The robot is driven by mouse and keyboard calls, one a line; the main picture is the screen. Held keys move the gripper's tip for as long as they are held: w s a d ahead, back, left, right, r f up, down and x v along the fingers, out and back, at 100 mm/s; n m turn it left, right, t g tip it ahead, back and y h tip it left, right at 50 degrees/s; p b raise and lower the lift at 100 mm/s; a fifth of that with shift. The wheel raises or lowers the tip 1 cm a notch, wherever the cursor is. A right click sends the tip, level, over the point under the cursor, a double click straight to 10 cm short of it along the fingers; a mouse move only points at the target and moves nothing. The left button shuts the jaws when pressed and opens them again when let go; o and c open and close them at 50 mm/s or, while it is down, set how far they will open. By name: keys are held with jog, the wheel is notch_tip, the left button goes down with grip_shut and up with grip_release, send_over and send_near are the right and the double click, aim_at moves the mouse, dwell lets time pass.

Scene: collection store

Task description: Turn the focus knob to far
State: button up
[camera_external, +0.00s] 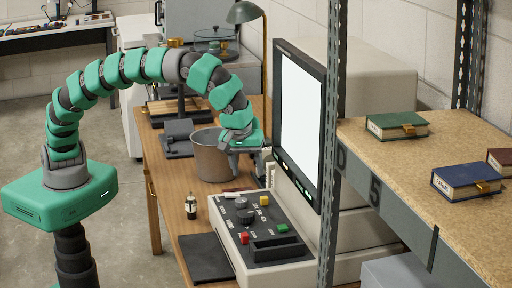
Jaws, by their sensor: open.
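The control panel (262,233) is a light box with a dark sloped top on the wooden desk, below a large lit screen (301,115). Two round knobs sit on its upper left part: a grey one (240,203) and a darker one (246,217) just in front of it. The labels are too small to read, so I cannot tell which is the focus knob or where it points. My gripper (248,170) is open, pointing down behind the panel, between a metal bin and the screen. It is apart from both knobs. Its fingertips are partly hard to make out.
The metal bin (211,160) stands close left of my gripper. A small bottle (191,207) stands left of the panel. A metal shelf post (333,150) rises at the right.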

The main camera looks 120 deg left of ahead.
jog(key=w+d+r+m+t+y, duration=0.5)
jog(key=w+r+t, duration=0.5)
jog(key=w+r, duration=0.45)
jog(key=w+d+r+m+t+h+b, duration=0.1)
jog(key=w+d+r+m+t+h, duration=0.1)
jog(key=d+r+m+t+h, duration=0.65)
jog(key=s+d+m+g+h, duration=0.2)
jog(key=s+d+g, duration=0.1)
jog(key=d+g, duration=0.15)
jog(key=m+g+y, duration=0.1)
jog(key=g+y, duration=0.4)
jog(key=g, duration=0.6)
send_near(241, 200)
jog(key=shift+h, duration=0.35)
jog(key=x, duration=0.2)
jog(key=b+x, duration=0.1)
jog(key=x, duration=0.2)
jog(key=b+x, duration=0.1)
jog(key=x, duration=0.2)
jog(key=shift+s+a+f, duration=0.1)
jog(key=shift+a+f, duration=0.05)
jog(key=shift+a, duration=0.25)
